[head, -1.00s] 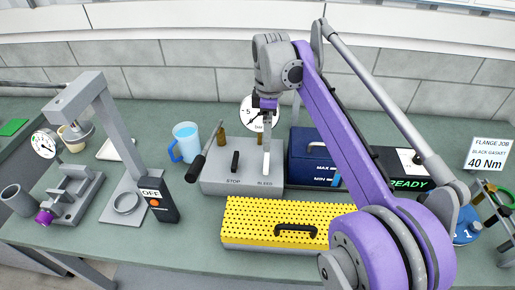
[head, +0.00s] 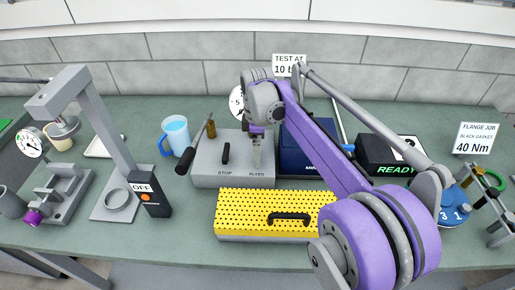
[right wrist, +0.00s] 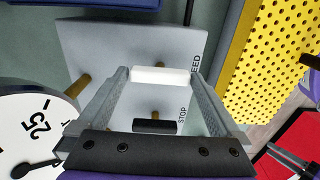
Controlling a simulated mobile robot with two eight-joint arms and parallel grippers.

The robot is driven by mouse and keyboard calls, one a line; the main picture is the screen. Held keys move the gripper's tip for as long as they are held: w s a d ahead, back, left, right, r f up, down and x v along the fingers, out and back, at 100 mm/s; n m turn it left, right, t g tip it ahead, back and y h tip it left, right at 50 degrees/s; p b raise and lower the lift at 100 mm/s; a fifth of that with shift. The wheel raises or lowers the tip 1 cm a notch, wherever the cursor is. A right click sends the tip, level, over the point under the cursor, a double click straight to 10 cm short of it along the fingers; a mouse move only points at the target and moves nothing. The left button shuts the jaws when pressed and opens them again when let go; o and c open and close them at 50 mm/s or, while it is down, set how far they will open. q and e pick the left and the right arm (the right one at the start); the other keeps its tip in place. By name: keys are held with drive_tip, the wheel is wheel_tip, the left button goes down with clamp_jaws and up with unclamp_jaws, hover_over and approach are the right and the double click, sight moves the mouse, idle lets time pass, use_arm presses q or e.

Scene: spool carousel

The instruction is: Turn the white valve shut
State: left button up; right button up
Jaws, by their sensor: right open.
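The white valve's lever (right wrist: 160,75) shows in the right wrist view, on the grey box marked STOP and BLEED (head: 205,175). It lies between the two fingers of my right gripper (right wrist: 158,80), at the BLEED label. The fingers are apart, and I cannot tell whether either touches the lever. In the head view my right gripper (head: 257,152) points down over the BLEED side and hides most of the lever. A black STOP lever (head: 226,153) stands to the left; it also shows in the right wrist view (right wrist: 153,126). My left gripper is out of view.
A dial gauge (head: 237,103) stands behind the box, partly hidden by my arm. A dark-gripped handle (head: 187,160) and a blue mug (head: 175,135) are at its left. A yellow perforated cover (head: 235,210) lies in front; a blue box (head: 300,155) stands at right.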

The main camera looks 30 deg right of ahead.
drive_tip(key=c, duration=1)
drive_tip(key=shift+m, duration=0.3)
drive_tip(key=m, duration=0.8)
drive_tip(key=shift+m+p, duration=0.3)
drive_tip(key=shift+m, duration=0.1)
drive_tip(key=m, duration=0.4)
drive_tip(key=shift+m, duration=2.5)
